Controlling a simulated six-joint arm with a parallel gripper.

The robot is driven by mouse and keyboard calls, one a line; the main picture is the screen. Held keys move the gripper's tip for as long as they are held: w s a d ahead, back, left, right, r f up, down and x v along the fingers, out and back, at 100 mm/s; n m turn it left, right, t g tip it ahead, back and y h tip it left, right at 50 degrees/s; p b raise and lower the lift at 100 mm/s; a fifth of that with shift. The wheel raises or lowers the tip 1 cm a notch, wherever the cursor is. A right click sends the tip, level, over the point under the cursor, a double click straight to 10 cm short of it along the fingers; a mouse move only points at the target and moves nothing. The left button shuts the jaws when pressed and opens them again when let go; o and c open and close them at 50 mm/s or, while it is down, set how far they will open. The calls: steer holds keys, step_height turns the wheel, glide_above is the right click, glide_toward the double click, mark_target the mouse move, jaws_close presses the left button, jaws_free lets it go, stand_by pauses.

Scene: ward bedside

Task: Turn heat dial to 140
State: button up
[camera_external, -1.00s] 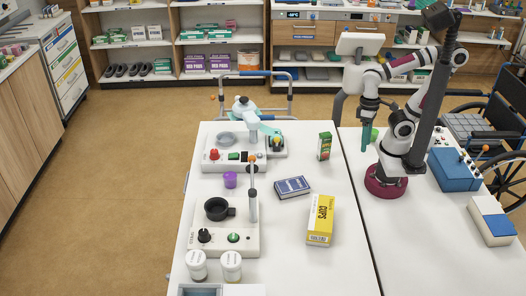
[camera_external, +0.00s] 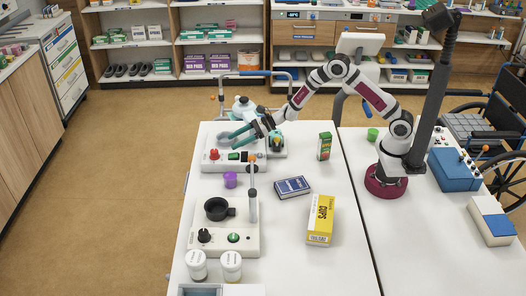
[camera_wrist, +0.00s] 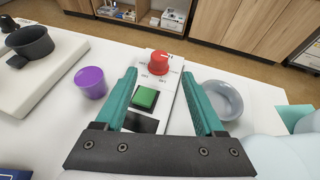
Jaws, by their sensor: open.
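A red dial (camera_wrist: 158,66) with small printed marks around it sits on a white panel (camera_wrist: 172,100), with a green button (camera_wrist: 145,97) nearer to me. The marks are too small to read surely. The red dial (camera_external: 214,154) also shows at the left end of the rear white unit in the external view. My gripper (camera_external: 234,137) is above that unit, reaching left. In the wrist view, my gripper (camera_wrist: 158,76) is open and empty, its teal fingers on either side of the green button, the red dial just beyond the tips. I see no contact.
A grey bowl (camera_wrist: 222,100) is right of the fingers and a purple cup (camera_wrist: 91,82) left. The front unit carries a black pan (camera_external: 216,208), a black knob (camera_external: 204,235) and an upright post (camera_external: 253,200). A blue box (camera_external: 292,187) and yellow box (camera_external: 320,220) lie to the right.

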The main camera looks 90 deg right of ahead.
mark_target(216, 150)
steer(key=x, duration=1)
steer(key=shift+a, duration=0.1)
steer(key=shift+c, duration=0.2)
steer(key=shift+r, duration=0.1)
jaws_close()
